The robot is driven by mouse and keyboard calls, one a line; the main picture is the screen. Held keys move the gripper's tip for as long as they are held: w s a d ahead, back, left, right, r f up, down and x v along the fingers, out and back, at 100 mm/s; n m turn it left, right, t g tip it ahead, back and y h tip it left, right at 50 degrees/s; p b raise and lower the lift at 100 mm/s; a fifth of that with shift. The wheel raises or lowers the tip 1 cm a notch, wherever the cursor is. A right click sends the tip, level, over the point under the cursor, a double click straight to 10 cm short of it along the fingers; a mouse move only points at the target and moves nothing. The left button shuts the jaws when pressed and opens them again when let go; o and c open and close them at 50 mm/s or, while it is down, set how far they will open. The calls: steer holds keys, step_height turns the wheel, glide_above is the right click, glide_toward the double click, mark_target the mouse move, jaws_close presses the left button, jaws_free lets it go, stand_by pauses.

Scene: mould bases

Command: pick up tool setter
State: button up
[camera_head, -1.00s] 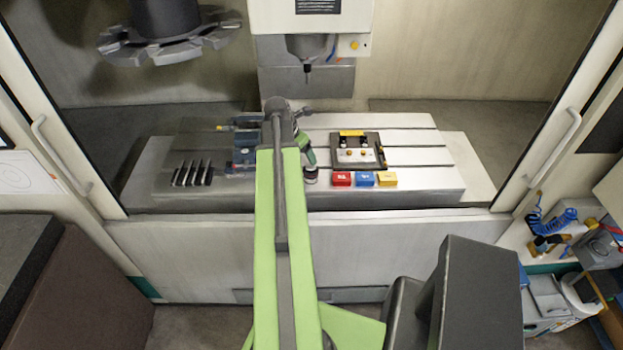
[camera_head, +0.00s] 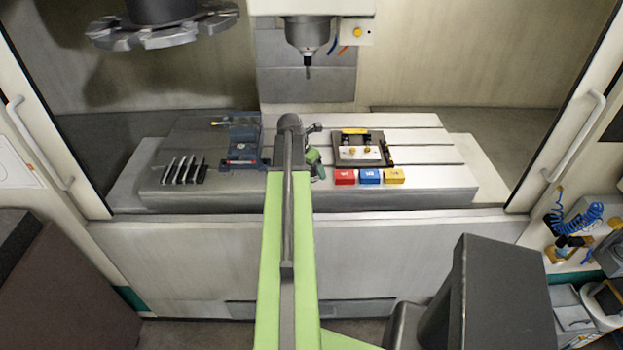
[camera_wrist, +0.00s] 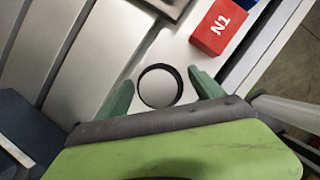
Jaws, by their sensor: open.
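The tool setter appears to be the round disc (camera_wrist: 160,88) with a light top and black rim in the wrist view. It stands on the slotted machine table (camera_wrist: 95,50). My gripper (camera_wrist: 161,78) is open, with its green fingers on the left and right of the disc. Small gaps show between disc and fingers, and I see no grip on it. The height between fingers and disc is hard to tell. In the head view my gripper (camera_head: 314,160) is over the table's middle, and the tool setter is mostly hidden there.
A red block (camera_head: 345,177), a blue block (camera_head: 369,176) and a yellow block (camera_head: 394,175) stand right of my gripper. A fixture plate (camera_head: 361,150) lies behind them. A blue vise (camera_head: 243,140) is close on the left, with dark plates (camera_head: 183,170) further left. A spindle (camera_head: 307,50) hangs above.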

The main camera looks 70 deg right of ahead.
jaws_close()
stand_by(0.5)
